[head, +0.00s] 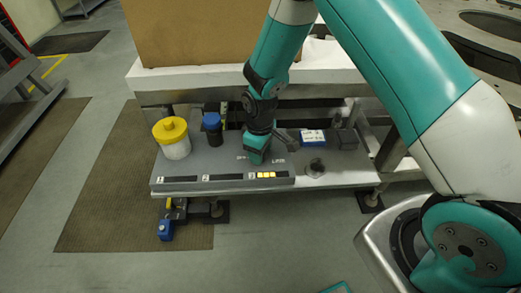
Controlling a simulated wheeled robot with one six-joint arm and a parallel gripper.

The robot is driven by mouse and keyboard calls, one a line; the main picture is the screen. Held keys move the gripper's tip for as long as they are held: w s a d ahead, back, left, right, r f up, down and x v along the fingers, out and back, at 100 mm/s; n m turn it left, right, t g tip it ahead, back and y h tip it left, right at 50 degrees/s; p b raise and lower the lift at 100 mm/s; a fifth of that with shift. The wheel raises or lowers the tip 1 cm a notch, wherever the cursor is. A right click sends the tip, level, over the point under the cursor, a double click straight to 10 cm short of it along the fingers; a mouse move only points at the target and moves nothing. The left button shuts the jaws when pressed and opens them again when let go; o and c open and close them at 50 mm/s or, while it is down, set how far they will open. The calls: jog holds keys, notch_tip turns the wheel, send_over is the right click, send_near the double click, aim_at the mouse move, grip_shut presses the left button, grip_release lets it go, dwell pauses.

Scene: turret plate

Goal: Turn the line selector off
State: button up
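The grey plate (225,170) stands low in the middle of the head view. Small white lettering shows on both sides of my gripper (256,157); the right-hand word (279,162) seems to read "LINE", the left-hand one is too small to read. My gripper points down at the plate between these words. It hides most of the selector there, and a dark bar (288,141) sticks out to its right. I cannot tell whether this bar is the selector's handle or part of my gripper. The fingertips and any contact are hidden.
A yellow-lidded white jar (175,146) and a blue-capped dark bottle (213,130) stand left. A blue-and-white box (312,137), a grey block (344,139) and a round dark knob (316,168) are right. Yellow lights (266,175) show on the front strip. A cardboard box (200,30) is behind.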

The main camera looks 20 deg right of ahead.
jog(key=n, duration=0.4)
jog(key=shift+n, duration=1.8)
jog(key=o, duration=0.9)
jog(key=shift+o, duration=0.2)
jog(key=shift+w, duration=0.1)
jog(key=shift+r, duration=0.1)
notch_tip(320, 180, up, 17)
jog(key=shift+r, duration=0.15)
